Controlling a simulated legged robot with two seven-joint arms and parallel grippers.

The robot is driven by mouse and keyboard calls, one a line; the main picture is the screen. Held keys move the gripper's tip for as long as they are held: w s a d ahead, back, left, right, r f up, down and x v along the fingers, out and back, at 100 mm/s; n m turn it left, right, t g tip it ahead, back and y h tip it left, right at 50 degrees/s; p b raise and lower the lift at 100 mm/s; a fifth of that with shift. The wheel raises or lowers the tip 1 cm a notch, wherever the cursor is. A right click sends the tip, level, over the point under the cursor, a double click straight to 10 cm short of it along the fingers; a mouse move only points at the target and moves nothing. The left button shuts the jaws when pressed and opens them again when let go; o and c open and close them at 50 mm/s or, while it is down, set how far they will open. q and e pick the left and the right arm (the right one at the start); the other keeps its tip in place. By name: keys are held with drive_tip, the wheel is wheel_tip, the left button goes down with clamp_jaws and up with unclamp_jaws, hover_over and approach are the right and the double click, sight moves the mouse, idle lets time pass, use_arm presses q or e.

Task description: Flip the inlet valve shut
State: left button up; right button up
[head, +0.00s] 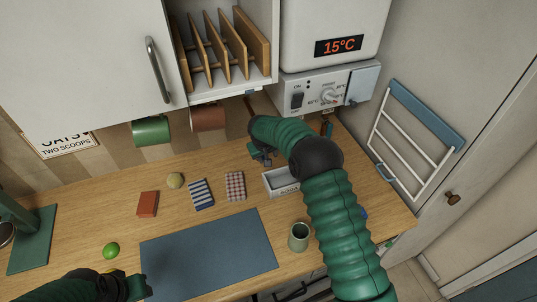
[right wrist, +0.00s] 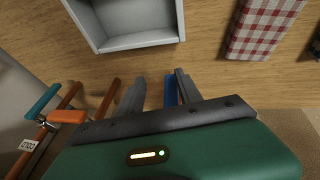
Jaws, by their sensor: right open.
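Under the white water heater (head: 325,88), copper pipes with an orange and a teal part show small in the head view, partly hidden by my right arm. In the right wrist view, an orange valve handle (right wrist: 66,116) sits at an angle to the copper pipes, and a teal handle (right wrist: 42,102) is beside it. A small tag (right wrist: 27,145), apparently reading COLD, hangs near them. My right gripper (right wrist: 157,90) is open, right of the handles and apart from them. It also shows in the head view (head: 262,158). My left gripper (head: 138,288) is low at the left; its jaws are unclear.
A grey-white tray (head: 270,186) lies beside my right gripper, near a checked cloth (head: 235,186). A green cup (head: 299,236) stands by my right arm. A towel rack (head: 415,145) is on the right wall. A blue mat (head: 208,255) covers the front of the counter.

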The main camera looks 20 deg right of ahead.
use_arm(q)
drive_tip(key=shift+w+a+r+p, duration=0.1)
drive_tip(key=shift+r+p, duration=1.1)
drive_tip(key=shift+r, duration=0.15)
use_arm(e)
drive_tip(key=v, duration=0.6)
drive_tip(key=shift+w+r, duration=0.15)
drive_tip(key=shift+w, duration=0.1)
drive_tip(key=shift+a, duration=0.15)
